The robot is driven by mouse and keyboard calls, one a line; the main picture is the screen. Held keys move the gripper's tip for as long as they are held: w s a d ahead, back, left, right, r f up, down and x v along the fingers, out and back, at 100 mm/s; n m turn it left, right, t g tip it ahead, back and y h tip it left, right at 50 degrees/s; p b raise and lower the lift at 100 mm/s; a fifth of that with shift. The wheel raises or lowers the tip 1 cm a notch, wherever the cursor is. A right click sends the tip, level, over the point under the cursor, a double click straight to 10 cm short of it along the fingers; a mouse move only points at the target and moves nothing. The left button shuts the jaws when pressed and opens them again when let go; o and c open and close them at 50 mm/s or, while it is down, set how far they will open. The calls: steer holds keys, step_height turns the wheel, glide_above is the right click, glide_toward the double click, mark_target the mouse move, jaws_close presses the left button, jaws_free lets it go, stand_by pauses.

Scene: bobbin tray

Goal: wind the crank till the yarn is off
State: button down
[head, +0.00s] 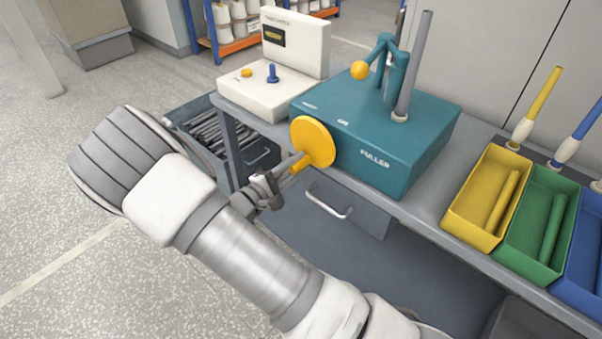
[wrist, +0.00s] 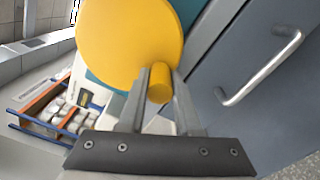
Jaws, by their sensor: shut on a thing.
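The teal puller box (head: 385,140) stands on the bench, with a yellow crank disc (head: 314,142) on its front left side. The disc also fills the top of the wrist view (wrist: 125,35). My gripper (head: 290,169) is shut on the crank's yellow handle (wrist: 159,84), which sits between the two fingers in the wrist view. A tall grey rod (head: 413,70) with a cream base stands upright on the box. I cannot tell whether yarn is on it. A teal arm (head: 393,72) with a yellow ball (head: 360,70) stands beside the rod.
A white control unit (head: 292,45) with a blue knob (head: 272,73) is left of the puller. Yellow (head: 475,208), green (head: 524,240) and blue (head: 577,283) trays line the right. A drawer handle (head: 328,203) juts below the crank. A dark bin (head: 205,125) stands at left.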

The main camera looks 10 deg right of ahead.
steer(key=shift+w+a+m+b, duration=0.2)
steer(key=shift+m+b, duration=0.15)
steer(key=shift+m, duration=0.2)
steer(key=shift+w+a+m+b, duration=0.2)
steer(key=shift+m+b, duration=0.1)
steer(key=shift+m, duration=0.25)
steer(key=shift+r, duration=0.15)
steer(key=c, duration=0.6)
jaws_free()
steer(key=p+v, duration=0.2)
steer(key=v, duration=1.5)
steer(key=shift+s+a, duration=0.1)
